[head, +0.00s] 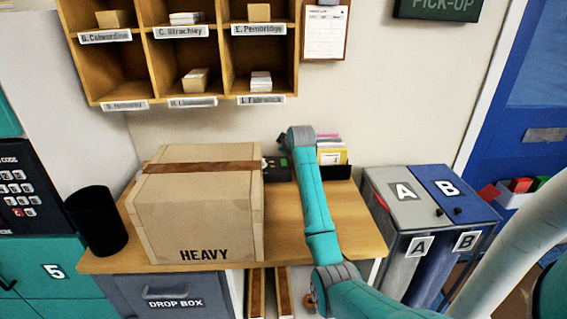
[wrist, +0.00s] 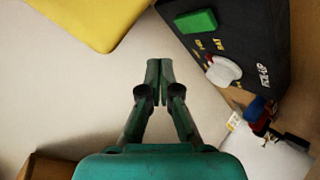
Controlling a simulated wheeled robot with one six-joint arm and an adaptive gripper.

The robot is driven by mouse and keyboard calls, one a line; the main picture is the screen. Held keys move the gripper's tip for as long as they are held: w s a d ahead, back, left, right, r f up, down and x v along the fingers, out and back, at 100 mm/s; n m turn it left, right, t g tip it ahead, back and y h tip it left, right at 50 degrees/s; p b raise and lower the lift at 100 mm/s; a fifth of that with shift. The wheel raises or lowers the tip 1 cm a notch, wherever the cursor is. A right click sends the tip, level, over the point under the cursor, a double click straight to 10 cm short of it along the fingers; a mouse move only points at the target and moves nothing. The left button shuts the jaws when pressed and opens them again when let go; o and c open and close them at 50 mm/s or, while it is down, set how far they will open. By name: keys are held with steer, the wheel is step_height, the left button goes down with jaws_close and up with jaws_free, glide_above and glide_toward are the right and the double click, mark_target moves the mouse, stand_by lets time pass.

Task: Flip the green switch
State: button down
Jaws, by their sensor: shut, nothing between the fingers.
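In the wrist view a green block (wrist: 198,21) sits on a dark panel (wrist: 225,50) at the upper right. It looks like the green switch, but its position is too small to read. My gripper (wrist: 159,68) is shut and empty, its fingertips left of and below the green block and apart from it in the picture. In the head view my arm reaches over the wooden counter (head: 345,215) to near the back wall. My gripper's fingers do not show clearly there, and I cannot make out the green switch in that view.
A large HEAVY carton (head: 200,215) stands left of my arm. Pigeonholes (head: 146,62) hang above. A bin pair marked A and B (head: 420,190) stands right. In the wrist view a white and red round piece (wrist: 222,70), tags (wrist: 262,112) and a yellow item (wrist: 85,20) surround my gripper.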

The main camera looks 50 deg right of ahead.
mark_target(284, 163)
steer(key=shift+w+d+f, duration=0.1)
steer(key=shift+f, duration=0.7)
steer(key=shift+w+d+f, duration=0.1)
steer(key=shift+f, duration=0.7)
steer(key=shift+f, duration=0.1)
steer(key=shift+f, duration=0.3)
steer(key=shift+f, duration=0.25)
stand_by(0.9)
steer(key=shift+r, duration=0.15)
steer(key=shift+r, duration=0.5)
steer(key=shift+r, duration=0.1)
steer(key=shift+s+a+r, duration=0.15)
steer(key=shift+r, duration=1.05)
steer(key=shift+s+a+r, duration=0.15)
steer(key=shift+r, duration=1.05)
